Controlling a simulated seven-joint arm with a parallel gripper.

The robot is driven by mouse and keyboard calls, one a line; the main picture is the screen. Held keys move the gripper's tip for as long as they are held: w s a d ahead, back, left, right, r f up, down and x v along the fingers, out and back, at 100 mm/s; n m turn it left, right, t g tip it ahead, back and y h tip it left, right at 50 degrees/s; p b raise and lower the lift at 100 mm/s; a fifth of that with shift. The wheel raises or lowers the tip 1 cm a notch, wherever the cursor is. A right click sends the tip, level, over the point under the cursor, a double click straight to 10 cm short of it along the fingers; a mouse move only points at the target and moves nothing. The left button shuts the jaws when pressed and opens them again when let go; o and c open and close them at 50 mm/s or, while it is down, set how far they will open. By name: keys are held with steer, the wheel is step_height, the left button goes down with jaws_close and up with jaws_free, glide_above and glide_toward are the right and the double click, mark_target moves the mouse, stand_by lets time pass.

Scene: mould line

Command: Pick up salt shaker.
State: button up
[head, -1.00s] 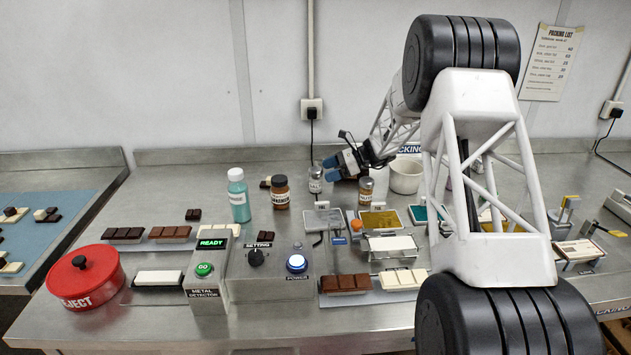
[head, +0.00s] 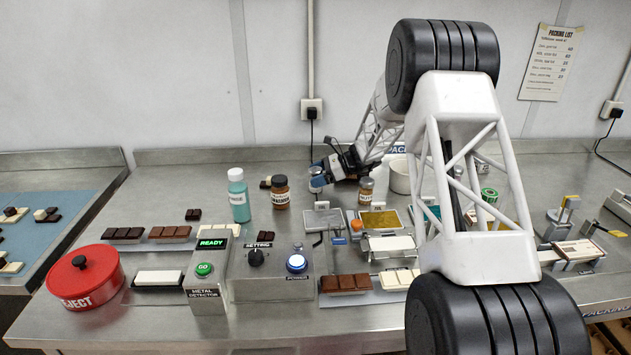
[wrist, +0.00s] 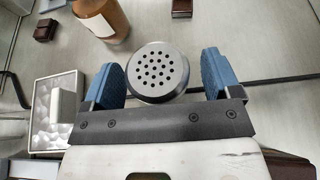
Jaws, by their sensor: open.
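The salt shaker shows in the wrist view as a round metal lid with several holes (wrist: 158,72), seen from above. My gripper (wrist: 163,78) is open, with one blue finger on each side of the lid. Narrow gaps show between the lid and the fingers, so it is not gripped. In the head view my gripper (head: 322,178) is at the back of the bench and hides most of that shaker. A second shaker with a metal cap and brown contents (head: 366,190) stands to its right.
A brown bottle (head: 280,192) and a teal bottle with a white cap (head: 238,196) stand left of my gripper. A white tub (head: 400,177) stands to the right. A metal tray (head: 322,218) lies in front. The wall is behind.

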steer(key=c, duration=1.1)
steer(key=shift+o, duration=0.2)
steer(key=shift+r, duration=5)
